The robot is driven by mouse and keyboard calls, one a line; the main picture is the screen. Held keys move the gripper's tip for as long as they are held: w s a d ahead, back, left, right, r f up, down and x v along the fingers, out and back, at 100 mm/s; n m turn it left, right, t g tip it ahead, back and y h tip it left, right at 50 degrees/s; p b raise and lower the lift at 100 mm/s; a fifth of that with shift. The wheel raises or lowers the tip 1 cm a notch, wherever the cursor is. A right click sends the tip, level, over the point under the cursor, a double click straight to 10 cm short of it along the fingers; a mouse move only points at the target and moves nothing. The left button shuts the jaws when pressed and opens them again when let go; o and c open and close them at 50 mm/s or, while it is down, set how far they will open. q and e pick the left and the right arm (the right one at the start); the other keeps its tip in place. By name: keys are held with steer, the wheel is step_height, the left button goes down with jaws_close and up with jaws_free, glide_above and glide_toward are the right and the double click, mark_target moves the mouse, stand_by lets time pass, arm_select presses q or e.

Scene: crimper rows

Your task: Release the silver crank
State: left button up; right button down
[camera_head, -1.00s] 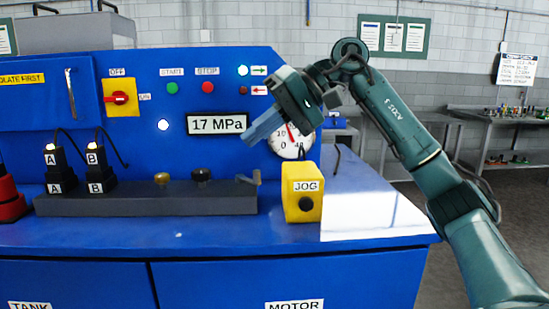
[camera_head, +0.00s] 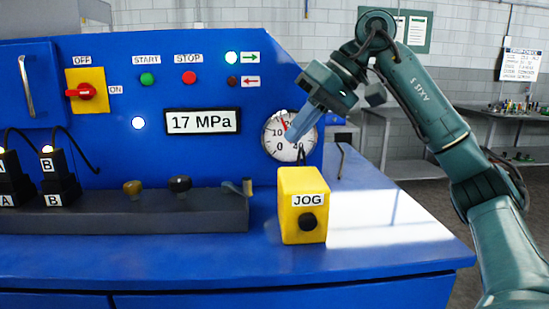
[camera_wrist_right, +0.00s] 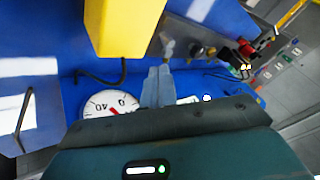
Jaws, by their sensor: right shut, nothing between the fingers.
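A small silver-grey lever, which looks like the silver crank (camera_head: 235,188), stands at the right end of the dark grey block (camera_head: 140,212) in the head view. It also shows in the right wrist view (camera_wrist_right: 168,47), beside the yellow box. My right gripper (camera_head: 294,138) is shut and empty. In the head view its fingers point down and left, in front of the pressure gauge (camera_head: 278,143), above and to the right of the crank and apart from it. The fingers show pressed together in the right wrist view (camera_wrist_right: 158,75). My left gripper is not in view.
The yellow JOG box (camera_head: 301,190) stands on the blue bench right of the crank. A brown knob (camera_head: 132,188) and a black knob (camera_head: 180,184) sit left of it. A thin dark bent rod (camera_head: 341,160) rises behind the box.

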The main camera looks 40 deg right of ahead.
steer(key=x, duration=0.9)
steer(key=shift+f+b, duration=0.3)
steer(key=shift+b, duration=0.1)
steer(key=shift+w+a, duration=0.15)
steer(key=shift+a, duration=0.05)
